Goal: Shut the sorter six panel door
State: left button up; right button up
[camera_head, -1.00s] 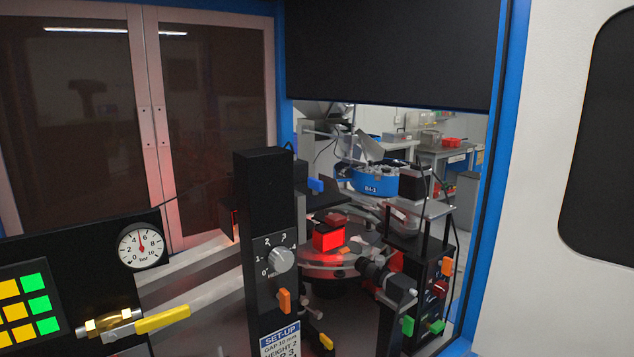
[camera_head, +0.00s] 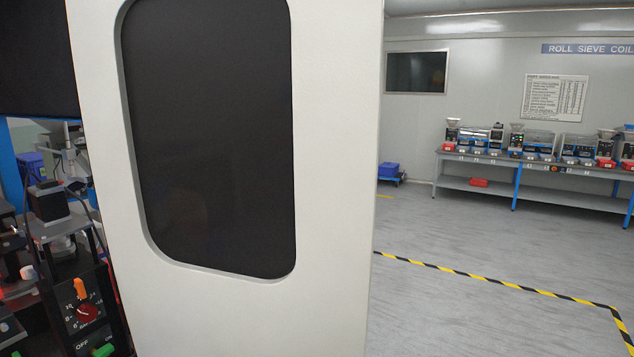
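A large white door panel (camera_head: 335,180) with a dark rounded window (camera_head: 212,130) fills the middle of the head view. It stands open beside the sorter's opening, its free edge at the right facing the room. I see no handle on the part in view. Part of the sorter's inside shows at the far left, with a black control post (camera_head: 85,308) carrying a red dial and an orange knob. Neither of my grippers is in view.
Open grey floor (camera_head: 460,290) lies right of the panel, marked with yellow and black striped tape (camera_head: 480,276). A long bench (camera_head: 540,168) with several machines stands along the back wall. A blue bin (camera_head: 388,170) sits on the floor near it.

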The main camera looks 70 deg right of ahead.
aim_at(232, 145)
jog(key=k+l+u, duration=0.1)
jog(key=l, duration=0.35)
jog(key=k+l+u, duration=0.15)
jog(key=k+l, duration=0.15)
jog(key=l, duration=0.15)
jog(key=k+l+u, duration=0.1)
jog(key=l, duration=0.3)
jog(key=k+l+u, duration=0.1)
jog(key=k+l, duration=0.25)
jog(key=i+l+u, duration=0.1)
jog(key=l, duration=0.3)
jog(key=i+l, duration=0.15)
jog(key=l, duration=0.3)
jog(key=i+l+u, duration=0.15)
jog(key=l, duration=0.3)
jog(key=k+j, duration=0.05)
